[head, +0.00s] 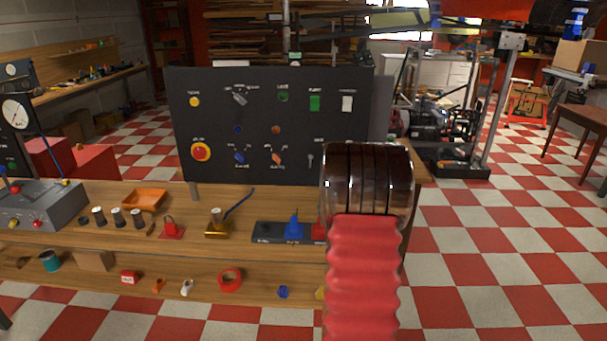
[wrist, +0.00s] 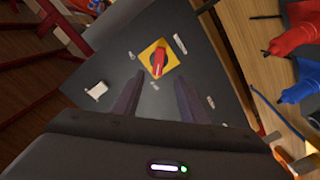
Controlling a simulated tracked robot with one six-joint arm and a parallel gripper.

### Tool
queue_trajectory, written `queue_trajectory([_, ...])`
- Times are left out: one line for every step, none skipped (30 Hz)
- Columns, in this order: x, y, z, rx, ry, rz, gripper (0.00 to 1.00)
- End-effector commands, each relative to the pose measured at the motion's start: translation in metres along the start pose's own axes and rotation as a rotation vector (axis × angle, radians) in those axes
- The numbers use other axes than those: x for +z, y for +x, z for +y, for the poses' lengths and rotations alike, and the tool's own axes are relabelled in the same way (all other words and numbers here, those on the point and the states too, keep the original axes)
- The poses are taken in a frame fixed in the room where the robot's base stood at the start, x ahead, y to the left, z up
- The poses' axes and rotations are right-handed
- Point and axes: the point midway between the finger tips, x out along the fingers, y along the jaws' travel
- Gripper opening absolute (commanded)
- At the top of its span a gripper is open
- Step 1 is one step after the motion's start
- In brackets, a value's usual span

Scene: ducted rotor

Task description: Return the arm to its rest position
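My arm (head: 365,255), with a red ribbed sleeve and a glossy dark joint, rises at the right of centre in the head view. It covers part of the bench's right end, and my gripper is hidden there. In the wrist view my gripper (wrist: 160,74) shows two dark fingers spread apart with nothing between them. Beyond the fingertips is a dark panel with a red rotary switch (wrist: 158,61) on a yellow square plate (wrist: 148,48). The fingers appear apart from the switch, though the exact distance cannot be told.
A black control panel (head: 270,165) stands on the wooden bench (head: 140,245). A dark holder (head: 268,233) with blue and red pieces sits beside my arm. The wrist view shows a blue (wrist: 308,82) and a red object (wrist: 295,34) at right. Checkered floor (head: 490,260) on the right is clear.

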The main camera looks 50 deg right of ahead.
Motion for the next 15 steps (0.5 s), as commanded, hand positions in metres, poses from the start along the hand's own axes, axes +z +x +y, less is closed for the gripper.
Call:
queue_trajectory([0.0,0.0,0.0,0.0,0.0,0.0,0.39])
queue_trajectory([0.0,0.0,0.0,0.0,0.0,0.0,0.39])
queue_trajectory([0.0,0.0,0.0,0.0,0.0,0.0,0.39])
queue_trajectory([0.0,0.0,0.0,0.0,0.0,0.0,0.39])
queue_trajectory([0.0,0.0,0.0,0.0,0.0,0.0,0.39])
queue_trajectory([0.0,0.0,0.0,0.0,0.0,0.0,0.39])
queue_trajectory([0.0,0.0,0.0,0.0,0.0,0.0,0.39])
queue_trajectory([0.0,0.0,0.0,0.0,0.002,0.0,0.39])
queue_trajectory([0.0,0.0,0.0,0.0,0.007,0.0,0.39])
queue_trajectory([0.001,0.0,-0.001,-0.002,0.013,-0.002,0.39])
queue_trajectory([0.002,0.0,-0.002,-0.007,0.023,-0.008,0.39])
queue_trajectory([0.005,0.0,-0.005,-0.02,0.037,-0.021,0.39])
queue_trajectory([0.008,0.0,-0.008,-0.031,0.048,-0.033,0.39])
queue_trajectory([0.012,0.0,-0.012,-0.045,0.061,-0.049,0.39])
queue_trajectory([0.018,-0.001,-0.018,-0.067,0.08,-0.074,0.39])
